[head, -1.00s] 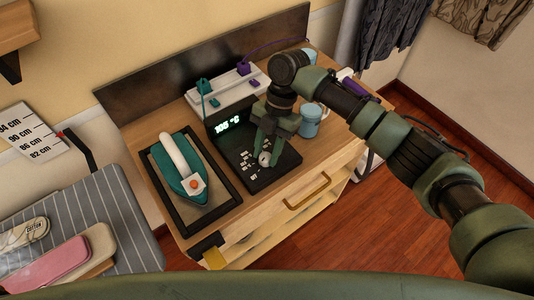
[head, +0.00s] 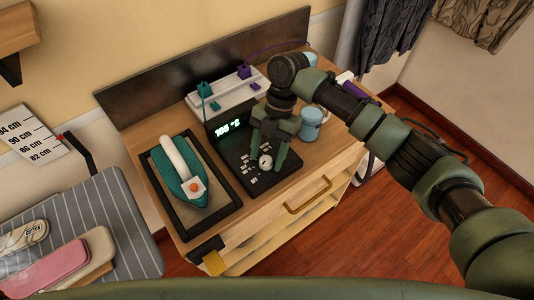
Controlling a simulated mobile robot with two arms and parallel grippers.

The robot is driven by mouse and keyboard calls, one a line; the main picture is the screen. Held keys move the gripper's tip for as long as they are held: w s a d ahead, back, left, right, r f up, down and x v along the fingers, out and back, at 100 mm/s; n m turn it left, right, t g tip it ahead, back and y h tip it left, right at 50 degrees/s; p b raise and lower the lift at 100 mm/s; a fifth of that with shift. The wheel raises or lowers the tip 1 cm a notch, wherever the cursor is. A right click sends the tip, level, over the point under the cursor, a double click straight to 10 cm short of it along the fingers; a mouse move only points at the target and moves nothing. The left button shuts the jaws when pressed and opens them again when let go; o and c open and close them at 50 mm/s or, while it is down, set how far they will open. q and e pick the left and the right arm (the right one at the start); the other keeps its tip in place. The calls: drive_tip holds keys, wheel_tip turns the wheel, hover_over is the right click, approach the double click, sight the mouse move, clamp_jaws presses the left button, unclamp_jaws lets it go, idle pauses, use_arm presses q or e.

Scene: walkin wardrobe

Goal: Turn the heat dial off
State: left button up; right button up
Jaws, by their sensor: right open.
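The heat dial (head: 265,162) is a small pale round knob on a black control panel (head: 290,168) on the wooden cabinet. My left gripper is not in view.
A teal iron (head: 185,178) rests on a black-framed pad (head: 222,203) left of the panel. A white power strip (head: 225,98) with plugs stands behind. A light blue mug (head: 311,124) stands right of the gripper. A striped ironing board (head: 115,215) is at the left.

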drive_tip(key=b+v, duration=0.2)
drive_tip(key=v, duration=0.5)
drive_tip(key=shift+w+r, duration=0.15)
drive_tip(key=shift+r, duration=0.15)
drive_tip(key=shift+d, duration=0.1)
